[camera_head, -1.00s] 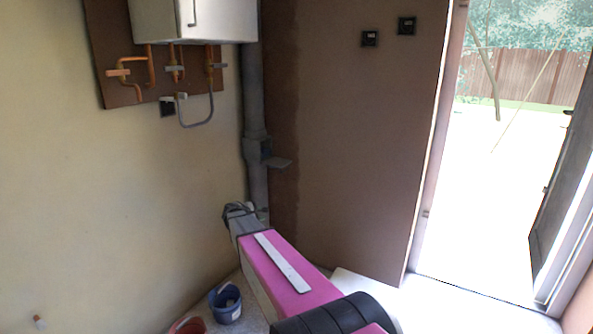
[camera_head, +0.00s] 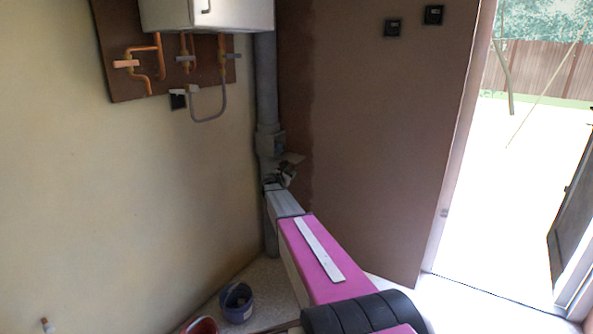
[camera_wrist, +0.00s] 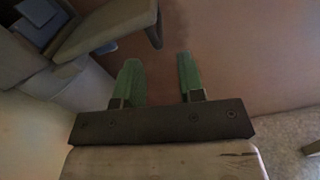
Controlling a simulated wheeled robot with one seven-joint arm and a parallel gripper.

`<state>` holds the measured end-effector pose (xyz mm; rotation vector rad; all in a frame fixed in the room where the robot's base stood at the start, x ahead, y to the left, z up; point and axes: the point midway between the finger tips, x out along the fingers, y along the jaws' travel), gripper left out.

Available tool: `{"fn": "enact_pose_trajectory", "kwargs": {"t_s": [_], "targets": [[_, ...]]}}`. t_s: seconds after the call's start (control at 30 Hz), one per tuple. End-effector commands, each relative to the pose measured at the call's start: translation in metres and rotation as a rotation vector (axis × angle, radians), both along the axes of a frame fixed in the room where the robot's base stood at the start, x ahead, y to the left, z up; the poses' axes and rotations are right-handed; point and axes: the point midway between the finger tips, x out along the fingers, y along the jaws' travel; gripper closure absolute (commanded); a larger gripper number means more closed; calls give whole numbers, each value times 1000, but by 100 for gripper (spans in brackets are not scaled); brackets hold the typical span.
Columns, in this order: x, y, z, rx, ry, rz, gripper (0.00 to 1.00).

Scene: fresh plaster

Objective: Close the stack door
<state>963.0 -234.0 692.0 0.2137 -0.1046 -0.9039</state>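The stack is a grey vertical pipe (camera_head: 266,95) in the corner; it also shows in the wrist view (camera_wrist: 85,88). Its small door (camera_head: 292,158) stands open, sticking out to the right from the pipe. In the wrist view the door (camera_wrist: 108,27) is a grey-brown flap at the top left, its outer edge turned down. My gripper (camera_head: 282,174) is just below and in front of the door in the head view. In the wrist view its two green fingers (camera_wrist: 159,60) are apart with nothing between them. The left fingertip is close to the door; I cannot tell whether they touch.
A white boiler (camera_head: 205,14) with copper pipes hangs on the left wall. A brown wall (camera_head: 375,150) stands right of the stack. A blue bucket (camera_head: 236,303) and a red bucket (camera_head: 200,326) stand on the floor. An open doorway (camera_head: 510,200) is at the right.

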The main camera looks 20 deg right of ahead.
Motion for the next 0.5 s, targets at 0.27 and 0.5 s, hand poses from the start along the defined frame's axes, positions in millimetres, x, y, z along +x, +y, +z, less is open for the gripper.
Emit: {"fn": "enact_pose_trajectory", "kwargs": {"t_s": [0.27,0.5], "targets": [[32,-39,-1,1,-1,-1,64],[40,-50,0,1,-1,0,64]]}}
